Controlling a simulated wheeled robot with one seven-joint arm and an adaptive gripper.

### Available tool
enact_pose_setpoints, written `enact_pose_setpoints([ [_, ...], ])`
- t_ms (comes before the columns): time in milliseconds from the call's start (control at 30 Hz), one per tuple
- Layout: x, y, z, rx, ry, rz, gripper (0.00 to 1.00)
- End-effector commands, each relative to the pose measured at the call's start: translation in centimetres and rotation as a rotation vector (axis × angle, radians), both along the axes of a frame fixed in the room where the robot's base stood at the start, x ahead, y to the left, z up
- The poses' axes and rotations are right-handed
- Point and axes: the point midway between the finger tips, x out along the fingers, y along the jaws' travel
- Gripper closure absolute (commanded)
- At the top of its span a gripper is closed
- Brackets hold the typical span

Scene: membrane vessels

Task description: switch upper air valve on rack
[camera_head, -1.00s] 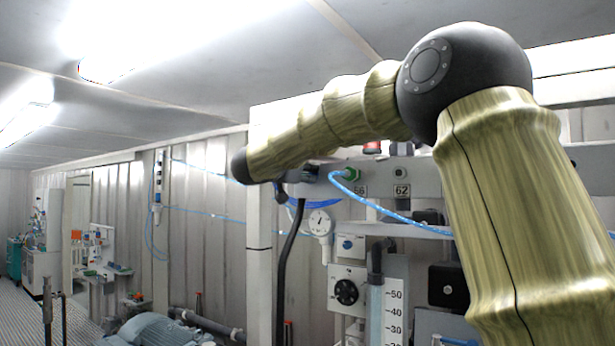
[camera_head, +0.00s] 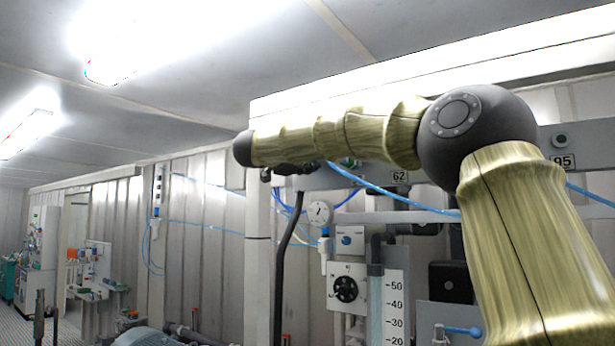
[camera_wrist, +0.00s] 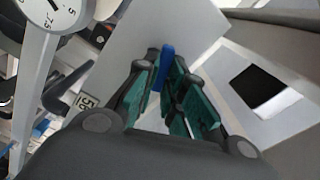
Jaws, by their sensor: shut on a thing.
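In the wrist view, a blue valve lever (camera_wrist: 167,58) stands out from a pale panel, between the tips of my gripper (camera_wrist: 170,82). The teal finger pads are closed in around the lever and appear to hold it. The lever's base and the valve body behind it are hidden by the fingers. In the head view, my arm covers the upper part of the rack, and only a dark part of my gripper (camera_head: 290,170) shows below the forearm. The lever cannot be made out there.
A round gauge (camera_head: 320,213) hangs on the rack below my forearm, and it also shows in the wrist view (camera_wrist: 62,8). A dark knob (camera_head: 345,289), a scaled column (camera_head: 395,305) and blue hoses (camera_head: 385,190) are close by.

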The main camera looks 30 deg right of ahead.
Motion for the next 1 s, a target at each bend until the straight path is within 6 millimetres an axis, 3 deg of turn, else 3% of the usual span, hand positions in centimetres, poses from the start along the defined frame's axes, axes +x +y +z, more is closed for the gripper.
enact_pose_setpoints([
  [33, 0.08, -0.06, -0.82, 0.018, -0.036, 0.0, 1.0],
  [500, 0.06, -0.08, -0.62, 0.136, -0.323, 0.0, 1.0],
  [1000, 0.02, -0.03, -0.26, 0.164, -0.393, 0.001, 1.0],
])
